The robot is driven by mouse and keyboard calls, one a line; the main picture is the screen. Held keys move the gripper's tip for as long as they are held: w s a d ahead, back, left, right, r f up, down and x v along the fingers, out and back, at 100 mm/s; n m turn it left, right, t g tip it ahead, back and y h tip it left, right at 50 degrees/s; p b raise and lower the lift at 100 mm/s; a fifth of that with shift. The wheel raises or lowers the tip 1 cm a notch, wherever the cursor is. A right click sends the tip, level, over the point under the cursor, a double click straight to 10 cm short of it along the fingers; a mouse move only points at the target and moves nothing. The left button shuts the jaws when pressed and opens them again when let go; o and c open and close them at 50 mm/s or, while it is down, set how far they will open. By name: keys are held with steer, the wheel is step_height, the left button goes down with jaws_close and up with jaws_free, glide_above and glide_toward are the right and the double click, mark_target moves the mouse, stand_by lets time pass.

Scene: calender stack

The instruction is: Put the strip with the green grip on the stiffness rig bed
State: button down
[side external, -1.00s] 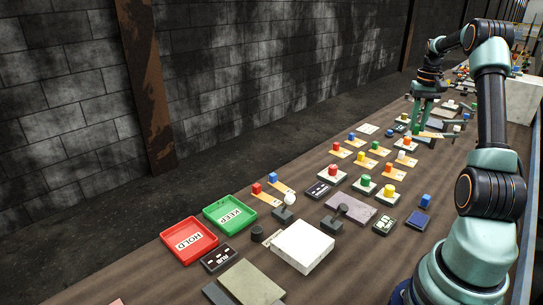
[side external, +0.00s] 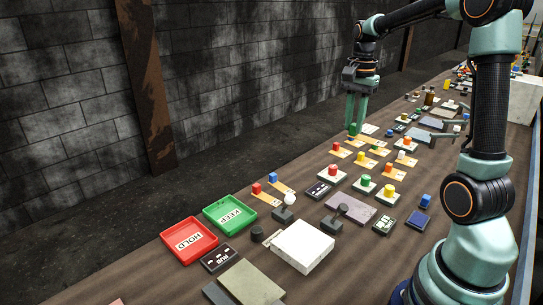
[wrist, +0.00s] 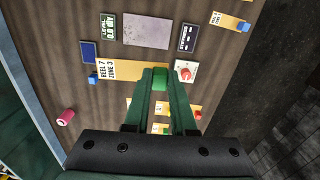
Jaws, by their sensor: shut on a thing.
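My gripper (side external: 355,128) hangs above the far half of the table, fingers pointing down. In the wrist view my gripper (wrist: 160,80) is shut on a green grip (wrist: 160,78). A pale yellow strip (wrist: 120,70) labelled "REEL 7 ZONE 3" runs left from that grip and looks clear of the table. The green grip (side external: 352,131) also shows small between the fingertips in the side view.
Several strips with red, yellow and blue grips lie mid-table, including one with a red grip (side external: 336,148). White pads with coloured knobs, such as a red-topped one (side external: 331,174), stand nearby. A green KEEP tray (side external: 229,214) and red HOLD tray (side external: 189,241) sit front left.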

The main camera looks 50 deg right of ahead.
mark_target(338, 201)
steer(key=shift+m, duration=0.3)
steer(key=f, duration=0.6)
steer(key=a+f, duration=0.1)
steer(key=f, duration=0.6)
steer(key=a+f, duration=0.1)
steer(key=f, duration=0.6)
steer(key=shift+f, duration=0.1)
steer(key=shift+f, duration=0.15)
steer(key=c, duration=0.7)
jaws_free()
steer(key=shift+c, duration=0.2)
